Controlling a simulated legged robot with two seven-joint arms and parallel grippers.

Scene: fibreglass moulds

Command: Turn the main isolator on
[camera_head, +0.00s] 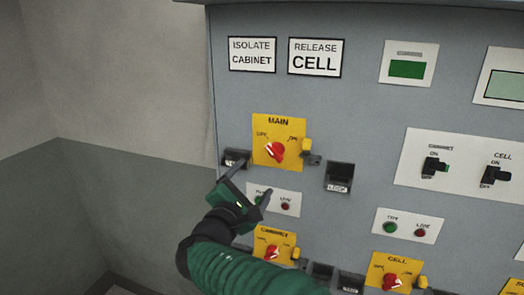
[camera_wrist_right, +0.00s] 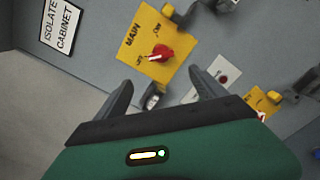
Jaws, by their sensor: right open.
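The main isolator is a red rotary knob (camera_head: 275,151) on a yellow plate (camera_head: 291,158) marked MAIN, with OFF at upper left and ON at upper right. The knob's white mark points toward OFF. The knob also shows in the right wrist view (camera_wrist_right: 162,53), beyond the fingertips. My right gripper (camera_head: 249,179) is open and empty, just below and left of the knob, apart from it. Its two fingers also show in the right wrist view (camera_wrist_right: 161,78). My left gripper is not in view.
A yellow tab (camera_head: 307,146) sits at the plate's right edge. A black holder (camera_head: 236,158) is at its left, and a LOCK box (camera_head: 340,177) to the right. Below are an indicator plate (camera_head: 290,196) and the yellow cabinet isolator (camera_head: 274,237). Left of the panel is open.

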